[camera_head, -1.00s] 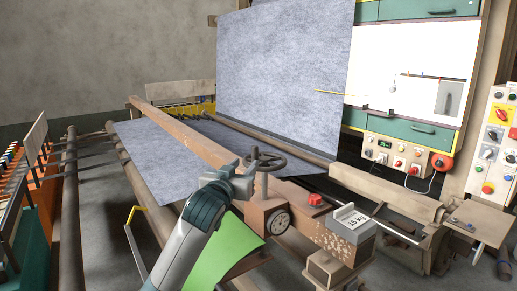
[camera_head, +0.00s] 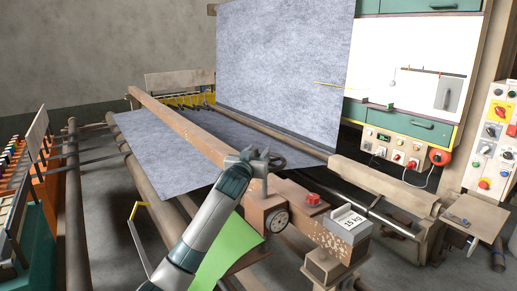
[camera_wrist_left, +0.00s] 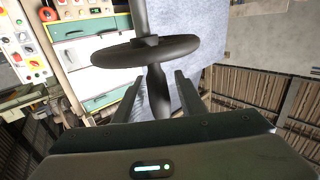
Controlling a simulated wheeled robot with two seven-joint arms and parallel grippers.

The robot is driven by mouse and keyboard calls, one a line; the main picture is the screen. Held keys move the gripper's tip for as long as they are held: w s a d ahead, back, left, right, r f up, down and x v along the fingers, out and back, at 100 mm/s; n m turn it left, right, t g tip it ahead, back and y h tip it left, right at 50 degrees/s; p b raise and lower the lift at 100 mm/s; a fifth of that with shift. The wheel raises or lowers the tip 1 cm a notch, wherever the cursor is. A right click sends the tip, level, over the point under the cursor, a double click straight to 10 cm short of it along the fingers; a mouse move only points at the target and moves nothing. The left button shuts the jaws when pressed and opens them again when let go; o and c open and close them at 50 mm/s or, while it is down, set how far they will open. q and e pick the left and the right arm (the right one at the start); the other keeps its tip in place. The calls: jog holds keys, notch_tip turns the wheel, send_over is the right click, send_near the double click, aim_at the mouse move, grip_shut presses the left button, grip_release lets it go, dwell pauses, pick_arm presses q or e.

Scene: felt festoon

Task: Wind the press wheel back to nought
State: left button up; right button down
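The press wheel (camera_head: 288,160) is a dark handwheel on a post above the wooden beam, partly hidden behind my left gripper (camera_head: 262,154). In the left wrist view the wheel's rim (camera_wrist_left: 110,57) lies across the upper middle. A dark tapered handle (camera_wrist_left: 158,92) stands out from the wheel towards me, between the two fingers of my left gripper (camera_wrist_left: 157,96). The fingers are apart, with a gap showing on each side of the handle. A round dial (camera_head: 277,221) sits on the block below the wheel; its reading is too small to tell. My right gripper is out of view.
A red knob (camera_head: 313,198) and a grey 15 kg weight (camera_head: 346,223) sit on the beam right of the wheel. A green sheet (camera_head: 228,248) hangs below my left arm. Grey felt (camera_head: 285,70) rises behind. A control panel (camera_head: 497,140) stands far right.

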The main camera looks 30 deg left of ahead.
pick_arm(q)
jog(key=shift+w, duration=0.2)
jog(key=shift+c, duration=0.6)
grip_shut()
